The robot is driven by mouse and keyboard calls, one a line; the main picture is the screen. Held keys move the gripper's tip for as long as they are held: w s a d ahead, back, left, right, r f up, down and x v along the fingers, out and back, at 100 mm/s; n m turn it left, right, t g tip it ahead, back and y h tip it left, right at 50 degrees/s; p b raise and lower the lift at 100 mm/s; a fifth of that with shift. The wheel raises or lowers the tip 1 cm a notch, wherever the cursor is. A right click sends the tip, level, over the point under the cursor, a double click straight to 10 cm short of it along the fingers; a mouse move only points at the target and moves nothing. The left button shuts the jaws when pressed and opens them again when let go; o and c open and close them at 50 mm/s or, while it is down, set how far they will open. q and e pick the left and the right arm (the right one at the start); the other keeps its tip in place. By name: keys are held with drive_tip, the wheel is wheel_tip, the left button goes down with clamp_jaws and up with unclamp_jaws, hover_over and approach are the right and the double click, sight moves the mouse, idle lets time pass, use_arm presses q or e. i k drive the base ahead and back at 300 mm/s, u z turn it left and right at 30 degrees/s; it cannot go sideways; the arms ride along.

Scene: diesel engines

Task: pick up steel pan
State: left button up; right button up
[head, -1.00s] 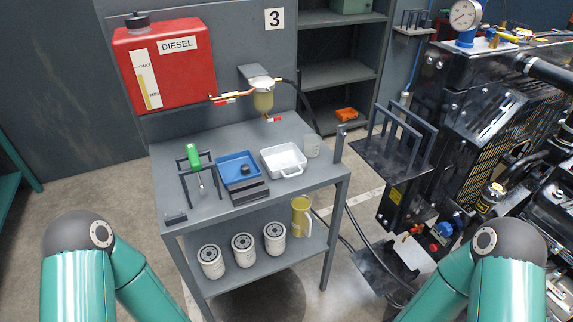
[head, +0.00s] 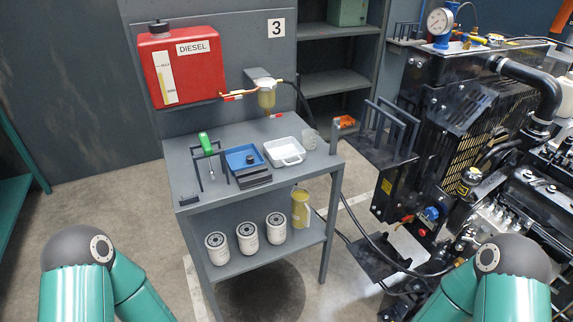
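The steel pan (head: 285,161) looks like a shallow, pale rectangular tray with a handle at its front. It sits upright on the top of the grey bench (head: 212,197), right of the blue tray (head: 235,162). Its inside looks empty. Only the upper parts of my arms show at the lower left and lower right. Neither gripper is in view, and nothing of mine is near the pan.
A green-handled tool (head: 205,144) hangs in a rack at left. Filters (head: 247,238) and a yellow jug (head: 300,208) fill the lower shelf. The diesel engine (head: 455,140) stands right. Floor before the bench is clear.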

sight(285, 152)
drive_tip(key=z, duration=0.7)
drive_tip(key=i, duration=1.5)
drive_tip(key=u, duration=1.8)
drive_tip(key=k, duration=0.4)
drive_tip(key=u, duration=0.35)
drive_tip(key=i, duration=0.4)
drive_tip(key=z, duration=0.1)
